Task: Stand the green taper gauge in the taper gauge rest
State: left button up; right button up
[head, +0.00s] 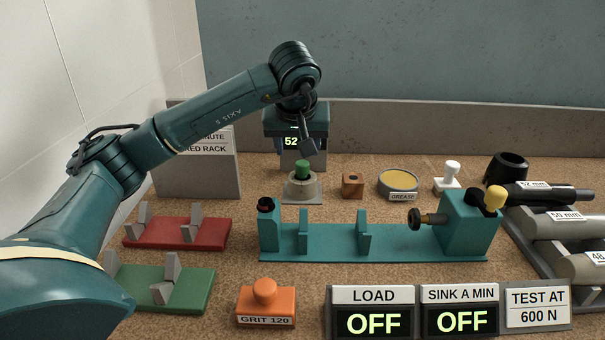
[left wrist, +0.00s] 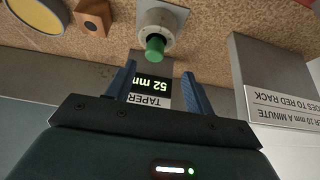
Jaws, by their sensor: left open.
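The green taper gauge (head: 302,170) stands upright in the pale conical taper gauge rest (head: 302,188), with only its green upper part showing. In the left wrist view the gauge (left wrist: 155,47) sticks out of the rest (left wrist: 165,18) just beyond my fingertips. My left gripper (head: 307,147) is above the gauge, pointing down. In its wrist view the gripper (left wrist: 159,72) is open, with two blue fingers apart and nothing between them. The gauge looks clear of both fingers. My right gripper is in neither view.
A "52 mm" display (head: 291,141) stands behind the rest. A wooden block (head: 352,186), grease tin (head: 398,181) and white stamp (head: 449,177) are to the right. A teal fixture (head: 335,242), red rack (head: 165,234) and green rack (head: 190,290) are in front. Dark and grey cylinders (head: 560,224) lie at right.

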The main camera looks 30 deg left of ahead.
aim_at(302, 164)
pick_arm(q)
jog(key=x, duration=0.4)
jog(key=b+x, duration=0.1)
jog(key=x, duration=0.2)
jog(key=shift+w+d, duration=0.3)
jog(key=shift+w, duration=0.05)
jog(key=shift+w+a+f, duration=0.1)
jog(key=shift+w+f, duration=0.05)
grip_shut()
notch_tip(302, 164, up, 9)
jog(key=shift+p, duration=0.9)
jog(key=shift+r, duration=0.55)
